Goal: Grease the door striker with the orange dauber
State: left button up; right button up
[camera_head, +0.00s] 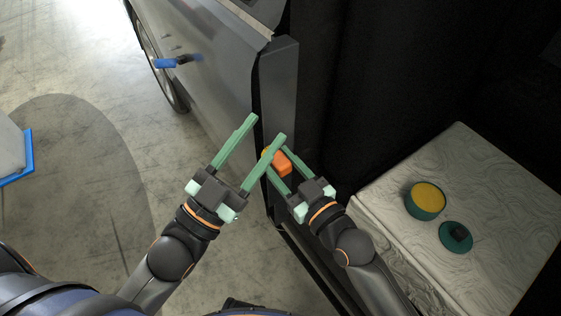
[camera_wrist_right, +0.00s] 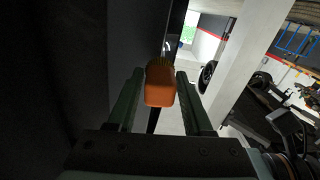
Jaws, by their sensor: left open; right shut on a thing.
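The orange dauber (camera_head: 283,164) is held in my right gripper (camera_head: 276,154), which is shut on it beside the dark edge of the car body. In the right wrist view the dauber's orange handle (camera_wrist_right: 160,88) sits between the two fingers, with a yellowish tip at its far end. My left gripper (camera_head: 267,127) is open and empty; its fingers reach toward the door edge, and one partly covers the dauber in the head view. I cannot make out the door striker in either view.
The grey car door (camera_head: 215,65) has a blue piece (camera_head: 165,63) at its handle. An open green tin of yellow grease (camera_head: 427,199) and its lid (camera_head: 456,237) rest on a pale patterned surface (camera_head: 500,190) at right. A blue-edged object (camera_head: 18,160) stands at far left.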

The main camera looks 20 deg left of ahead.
jog(key=shift+x, duration=0.9)
